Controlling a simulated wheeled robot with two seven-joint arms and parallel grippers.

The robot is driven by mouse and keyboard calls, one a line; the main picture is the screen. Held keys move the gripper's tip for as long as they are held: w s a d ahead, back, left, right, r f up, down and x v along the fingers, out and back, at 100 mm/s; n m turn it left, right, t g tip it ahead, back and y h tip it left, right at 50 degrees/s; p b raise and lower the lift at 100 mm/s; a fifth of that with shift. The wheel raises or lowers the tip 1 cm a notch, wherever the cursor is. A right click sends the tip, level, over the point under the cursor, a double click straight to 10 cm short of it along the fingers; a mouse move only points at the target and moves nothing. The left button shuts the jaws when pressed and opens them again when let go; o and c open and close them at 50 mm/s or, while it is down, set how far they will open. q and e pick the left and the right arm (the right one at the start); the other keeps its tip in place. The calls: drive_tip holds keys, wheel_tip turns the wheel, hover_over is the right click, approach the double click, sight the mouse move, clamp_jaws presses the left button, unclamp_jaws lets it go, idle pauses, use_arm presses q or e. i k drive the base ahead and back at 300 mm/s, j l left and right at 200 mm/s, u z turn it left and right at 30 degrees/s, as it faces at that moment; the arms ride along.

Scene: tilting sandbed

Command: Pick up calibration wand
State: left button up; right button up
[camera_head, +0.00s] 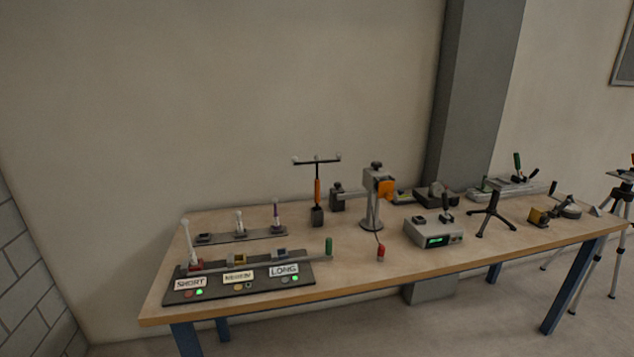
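The calibration wand (317,189) appears to be the T-shaped tool standing upright near the back of the wooden table (340,258). It has an orange handle and a dark crossbar with small pale balls. Its lower end sits in a small dark block (317,216). Neither of my grippers is in view.
A board labelled SHORT, MEDIUM and LONG (238,283) lies at the front left, with a rack (240,237) behind it. A grey stand with an orange part (374,205) is right of the wand. A grey box with a green display (433,232) and small tripod (493,211) stand further right.

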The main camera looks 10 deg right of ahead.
sight(317, 157)
drive_tip(key=i+j, duration=0.15)
drive_tip(key=i, duration=0.35)
drive_tip(key=i+j, duration=0.2)
drive_tip(key=i, duration=0.35)
